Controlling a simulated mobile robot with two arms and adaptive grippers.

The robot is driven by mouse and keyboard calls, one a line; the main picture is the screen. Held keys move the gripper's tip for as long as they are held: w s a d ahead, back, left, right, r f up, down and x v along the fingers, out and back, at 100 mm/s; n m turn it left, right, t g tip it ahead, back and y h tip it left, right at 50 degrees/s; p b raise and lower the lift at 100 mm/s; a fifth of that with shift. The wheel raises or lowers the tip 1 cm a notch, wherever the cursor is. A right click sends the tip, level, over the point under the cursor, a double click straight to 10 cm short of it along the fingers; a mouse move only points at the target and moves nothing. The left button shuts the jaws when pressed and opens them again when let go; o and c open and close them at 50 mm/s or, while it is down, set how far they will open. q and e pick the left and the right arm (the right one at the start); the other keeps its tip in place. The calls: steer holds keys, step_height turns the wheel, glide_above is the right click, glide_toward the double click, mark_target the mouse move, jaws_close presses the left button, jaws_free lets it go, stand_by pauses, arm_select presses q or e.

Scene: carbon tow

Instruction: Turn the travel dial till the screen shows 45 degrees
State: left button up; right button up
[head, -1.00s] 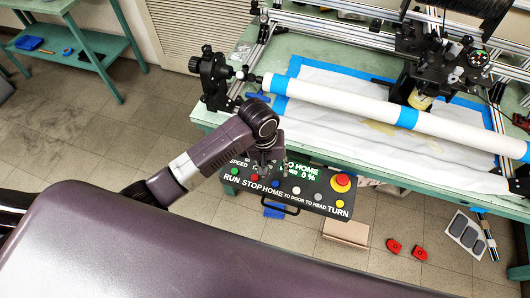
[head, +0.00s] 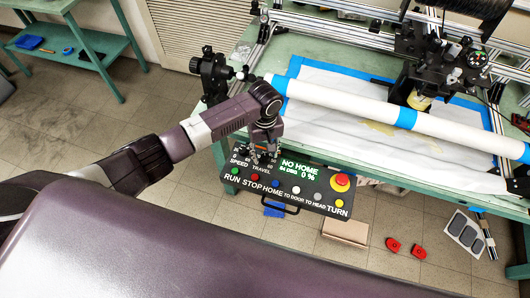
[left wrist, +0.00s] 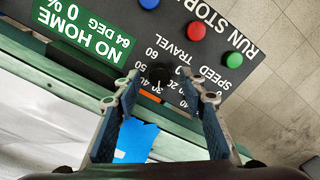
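The black control panel (head: 318,198) hangs at the front edge of the green bench. Its green screen (head: 298,170) reads NO HOME and 0 %; in the left wrist view the screen (left wrist: 82,32) also reads 64 DEG. The black travel dial (left wrist: 158,72) sits by the TRAVEL label, with a scale of numbers around it. My left gripper (head: 263,152) is over the dials, pointing down. In the left wrist view its fingers (left wrist: 162,88) are open, one on each side of the travel dial, with gaps visible. The speed dial is not clearly seen. My right gripper is out of view.
Coloured buttons, including a red one (left wrist: 195,32), lie along the panel close to the dials. A red stop knob (head: 342,180) stands at its right end. A white tube (head: 350,104) with blue tape lies across the bench behind the gripper.

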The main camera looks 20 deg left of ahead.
arm_select(q)
steer(key=shift+f, duration=0.35)
jaws_close()
